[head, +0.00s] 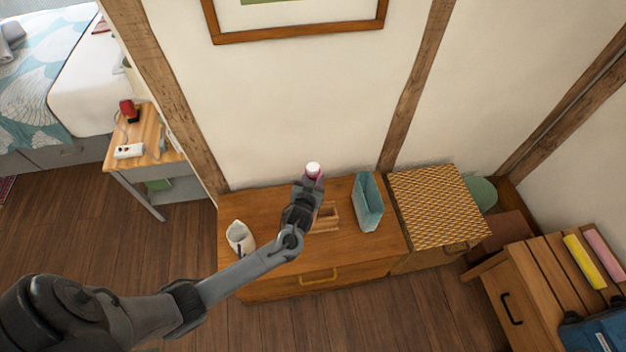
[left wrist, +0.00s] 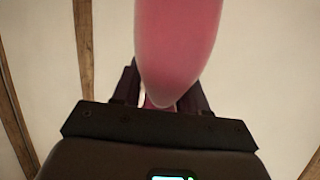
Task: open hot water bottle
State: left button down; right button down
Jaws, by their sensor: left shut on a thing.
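My left gripper (head: 307,187) is shut on a pink hot water bottle (head: 314,178) above the wooden chest. A round white cap (head: 313,169) shows at the bottle's top end in the head view. My gripper and wrist hide most of the bottle there. In the left wrist view the pink bottle (left wrist: 180,45) fills the upper middle, and its rounded end reaches down between the fingers. The cap cannot be made out in that view. My right gripper is in neither view.
The wooden chest (head: 265,212) holds a small wooden box (head: 327,217), a teal bin (head: 368,202) and a white container (head: 240,238). A woven-top unit (head: 437,205) adjoins it on the right. The wall is close behind. The chest's front right top is clear.

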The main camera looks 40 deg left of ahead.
pick_arm(q)
jog(key=shift+w, duration=0.1)
dwell(0.3)
jog(key=shift+f+b, duration=0.3)
jog(key=shift+f, duration=0.3)
jog(key=c, duration=0.8)
grip_release()
jog(key=shift+c, duration=0.2)
jog(key=shift+o, duration=1.2)
